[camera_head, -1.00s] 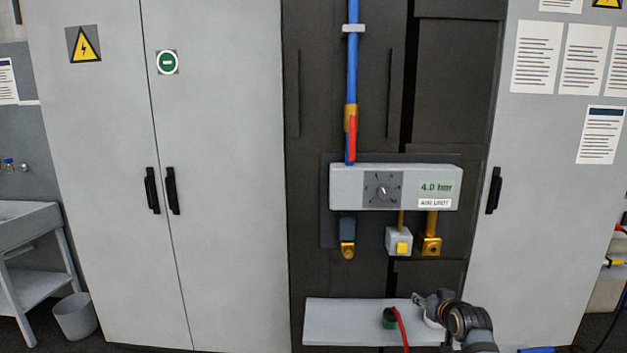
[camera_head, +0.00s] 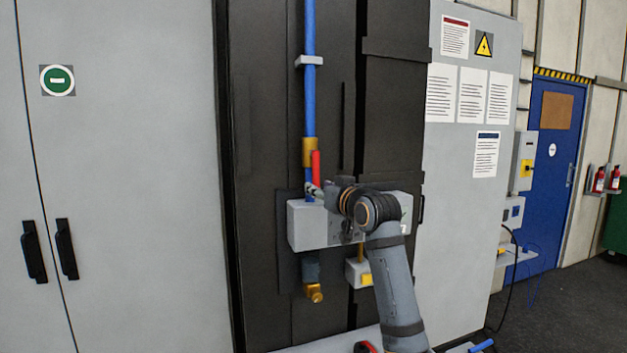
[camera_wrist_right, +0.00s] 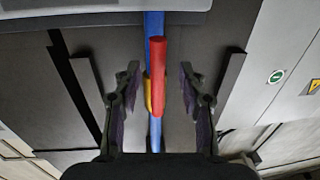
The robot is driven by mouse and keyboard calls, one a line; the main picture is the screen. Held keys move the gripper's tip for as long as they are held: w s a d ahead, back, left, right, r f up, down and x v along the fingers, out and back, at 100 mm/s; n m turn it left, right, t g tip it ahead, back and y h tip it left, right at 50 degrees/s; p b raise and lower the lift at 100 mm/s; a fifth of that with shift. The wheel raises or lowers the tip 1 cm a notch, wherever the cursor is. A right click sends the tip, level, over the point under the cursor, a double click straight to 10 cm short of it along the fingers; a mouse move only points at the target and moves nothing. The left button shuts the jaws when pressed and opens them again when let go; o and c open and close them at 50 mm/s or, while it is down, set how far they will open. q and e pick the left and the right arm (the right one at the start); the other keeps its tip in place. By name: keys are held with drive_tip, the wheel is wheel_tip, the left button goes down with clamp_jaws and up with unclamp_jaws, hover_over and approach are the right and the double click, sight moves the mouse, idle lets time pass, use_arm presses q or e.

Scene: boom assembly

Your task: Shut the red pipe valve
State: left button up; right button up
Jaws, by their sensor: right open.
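The red valve handle (camera_head: 316,166) points along the blue vertical pipe (camera_head: 310,100), beside its brass valve body (camera_head: 308,151). My right gripper (camera_head: 315,190) is at the lower end of the red handle, in front of the top of the grey air unit. In the right wrist view, the red handle (camera_wrist_right: 157,62) lies between the two spread fingers of the right gripper (camera_wrist_right: 159,75), with a gap on both sides. The blue pipe (camera_wrist_right: 154,25) runs behind it. My left gripper is not in view.
The grey air unit box (camera_head: 306,228) sits below the valve, and my right arm covers much of its front. A brass fitting (camera_head: 314,293) and a yellow button box (camera_head: 353,273) hang under it. Grey cabinet doors (camera_head: 120,180) stand to the left.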

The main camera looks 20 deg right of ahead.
sight(318, 185)
drive_tip(key=w, duration=0.1)
drive_tip(key=w+p, duration=0.1)
drive_tip(key=w, duration=0.1)
drive_tip(key=shift+a+r, duration=0.15)
drive_tip(key=shift+a, duration=0.05)
drive_tip(key=shift+w+d, duration=0.2)
drive_tip(key=shift+w, duration=0.2)
drive_tip(key=shift+a, duration=0.1)
clamp_jaws()
drive_tip(key=shift+w+f, duration=0.1)
drive_tip(key=shift+f, duration=0.1)
